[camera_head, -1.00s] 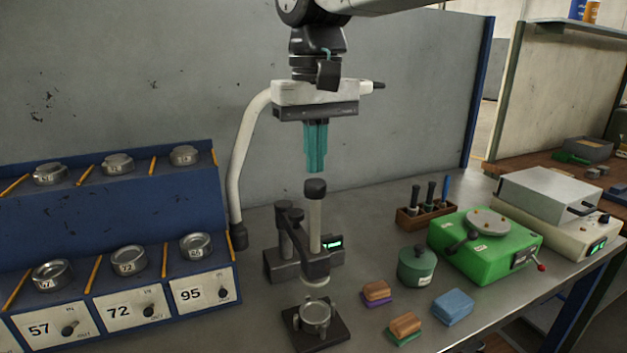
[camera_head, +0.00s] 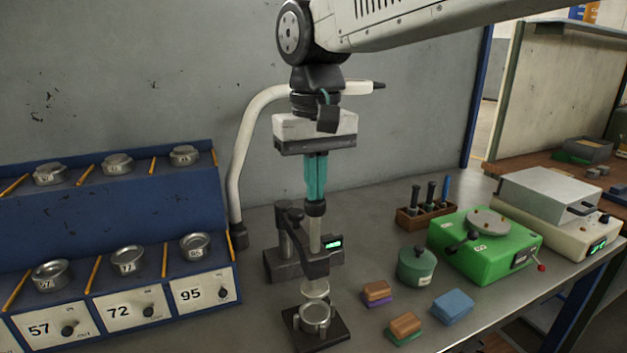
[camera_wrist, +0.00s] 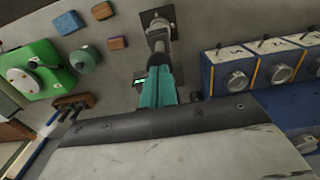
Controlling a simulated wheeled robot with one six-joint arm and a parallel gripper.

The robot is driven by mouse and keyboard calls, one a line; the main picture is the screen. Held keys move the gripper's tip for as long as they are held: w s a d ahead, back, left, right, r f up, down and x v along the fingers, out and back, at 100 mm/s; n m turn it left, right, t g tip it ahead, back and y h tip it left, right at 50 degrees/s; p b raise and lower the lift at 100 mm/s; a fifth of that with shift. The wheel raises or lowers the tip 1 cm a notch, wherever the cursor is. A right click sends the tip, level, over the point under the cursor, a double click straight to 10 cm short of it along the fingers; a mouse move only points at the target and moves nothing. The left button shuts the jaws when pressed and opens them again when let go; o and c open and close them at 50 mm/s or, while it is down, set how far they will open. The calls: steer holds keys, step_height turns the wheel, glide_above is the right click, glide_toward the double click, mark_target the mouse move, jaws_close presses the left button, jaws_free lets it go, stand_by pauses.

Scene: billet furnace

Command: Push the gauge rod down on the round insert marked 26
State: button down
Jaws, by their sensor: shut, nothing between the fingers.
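The gauge rod (camera_head: 316,238) stands upright in the dark gauge stand (camera_head: 287,262), which has a small green display. The rod's black top knob (camera_head: 315,209) is just below my gripper's fingertips. A round metal insert (camera_head: 316,317) sits on the square dark base (camera_head: 342,334) under the rod's lower end; no number on it is readable. My gripper (camera_head: 316,196) is shut and empty, pointing down, its teal fingertips appearing to touch the knob. In the wrist view my gripper (camera_wrist: 158,98) hides much of the rod and knob. The base (camera_wrist: 157,17) shows beyond it.
A blue rack (camera_head: 110,245) with several round metal pieces stands at left. A pale curved pipe (camera_head: 240,160) rises behind the stand. At right are wooden-topped blocks (camera_head: 405,324), a green pot (camera_head: 417,265) and a green machine (camera_head: 490,262). Bare bench lies around the stand.

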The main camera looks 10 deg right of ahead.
mark_target(315, 214)
steer(key=shift+f, duration=3)
steer(key=shift+r, duration=0.15)
steer(key=shift+r, duration=3.45)
